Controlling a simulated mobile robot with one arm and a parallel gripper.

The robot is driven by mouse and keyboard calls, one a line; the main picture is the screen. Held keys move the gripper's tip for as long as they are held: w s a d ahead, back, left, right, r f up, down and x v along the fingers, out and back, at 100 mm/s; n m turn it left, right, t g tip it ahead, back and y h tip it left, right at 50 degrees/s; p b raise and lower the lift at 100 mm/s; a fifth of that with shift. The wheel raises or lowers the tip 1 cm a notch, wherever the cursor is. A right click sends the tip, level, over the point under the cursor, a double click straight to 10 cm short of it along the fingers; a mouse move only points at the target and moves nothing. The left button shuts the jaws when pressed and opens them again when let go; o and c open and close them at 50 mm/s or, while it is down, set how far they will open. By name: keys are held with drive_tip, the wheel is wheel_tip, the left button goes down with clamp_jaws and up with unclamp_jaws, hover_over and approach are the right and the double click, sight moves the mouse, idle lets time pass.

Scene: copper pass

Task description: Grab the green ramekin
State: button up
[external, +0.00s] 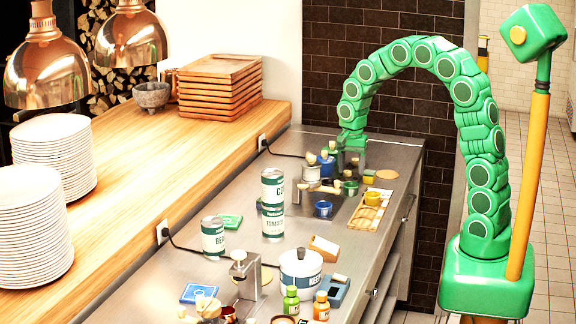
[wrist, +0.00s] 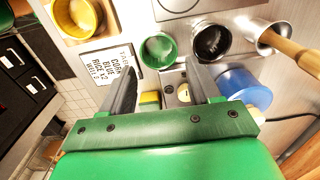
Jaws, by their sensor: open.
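The green ramekin (wrist: 158,50) shows in the wrist view, upright and open-topped, between and beyond the fingertips of my gripper (wrist: 160,57). The two dark fingers are spread apart and nothing is held between them. In the external view the green ramekin (external: 350,188) sits on the steel counter (external: 298,232), just below my gripper (external: 350,158). The gripper hangs down at the end of my curved green arm. How much height separates the fingertips from the ramekin is hard to tell.
A dark metal cup (wrist: 211,41) and a cup with a wooden handle (wrist: 266,36) stand right of the ramekin. A lettered card (wrist: 107,62) and a yellow ramekin (wrist: 78,16) lie left. A blue cup (wrist: 243,88) is near the right finger. Tall cans (external: 272,205) stand further along the counter.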

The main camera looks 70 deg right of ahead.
sight(351, 185)
drive_tip(key=shift+s+f, duration=0.1)
drive_tip(key=shift+f, duration=3.45)
drive_tip(key=c, duration=0.7)
